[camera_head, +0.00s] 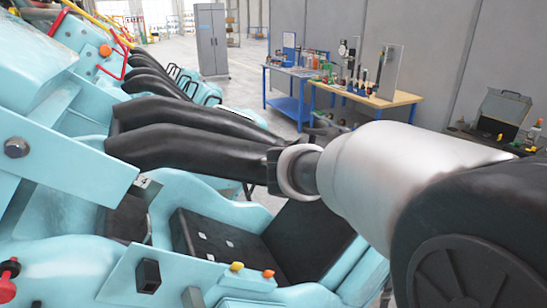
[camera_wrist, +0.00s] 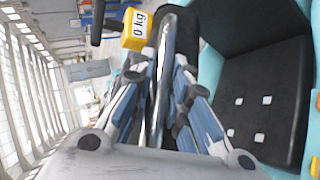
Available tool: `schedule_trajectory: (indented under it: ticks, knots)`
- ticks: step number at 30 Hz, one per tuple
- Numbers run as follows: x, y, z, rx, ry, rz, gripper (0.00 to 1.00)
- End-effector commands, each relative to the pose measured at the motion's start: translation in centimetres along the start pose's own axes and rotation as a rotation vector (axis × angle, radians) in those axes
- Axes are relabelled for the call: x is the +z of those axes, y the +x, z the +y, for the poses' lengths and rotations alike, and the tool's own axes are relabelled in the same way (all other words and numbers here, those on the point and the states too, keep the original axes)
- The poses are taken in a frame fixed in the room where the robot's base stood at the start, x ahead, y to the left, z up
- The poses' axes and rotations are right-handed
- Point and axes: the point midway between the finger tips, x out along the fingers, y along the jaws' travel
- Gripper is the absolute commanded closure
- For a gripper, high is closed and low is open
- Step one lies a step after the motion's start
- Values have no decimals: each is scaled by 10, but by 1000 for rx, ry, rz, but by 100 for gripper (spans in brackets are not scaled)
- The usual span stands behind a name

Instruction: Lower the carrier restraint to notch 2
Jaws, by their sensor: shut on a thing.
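The carrier restraint (camera_head: 190,140), a pair of long black padded arms, slopes over a turquoise carrier seat in the head view. My gripper (camera_head: 274,172) is at the restraint's lower right end, mostly hidden by my wrist. In the wrist view my gripper (camera_wrist: 163,65) has its blue-grey fingers on both sides of a shiny metal bar (camera_wrist: 163,75) and is shut on it. A black padded part (camera_wrist: 186,38) lies just right of the bar. A yellow block reading "0 kg" (camera_wrist: 137,28) is beside the fingertips. No notch marking is legible.
The black seat (camera_head: 225,245) lies below the restraint. More seats with black restraints (camera_head: 150,75) continue behind. A blue table (camera_head: 295,88), a wooden-topped bench (camera_head: 375,97) and a grey cabinet (camera_head: 210,40) stand farther back. Open floor (camera_head: 245,100) lies between.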

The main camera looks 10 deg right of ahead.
Motion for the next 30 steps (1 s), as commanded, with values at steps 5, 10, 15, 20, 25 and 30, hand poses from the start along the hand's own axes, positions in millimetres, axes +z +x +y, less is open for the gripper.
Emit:
schedule_trajectory:
  ticks: [5,10,15,20,25,30]
  knots:
    - [1,1,-2,-4,0,-2,83]
    - [0,1,-2,-3,-1,-2,71]
    - [0,0,-1,-2,-1,-1,64]
    - [0,0,0,0,-1,-1,64]
    - [0,-5,0,2,-1,0,64]
    - [-1,-32,1,4,0,3,64]
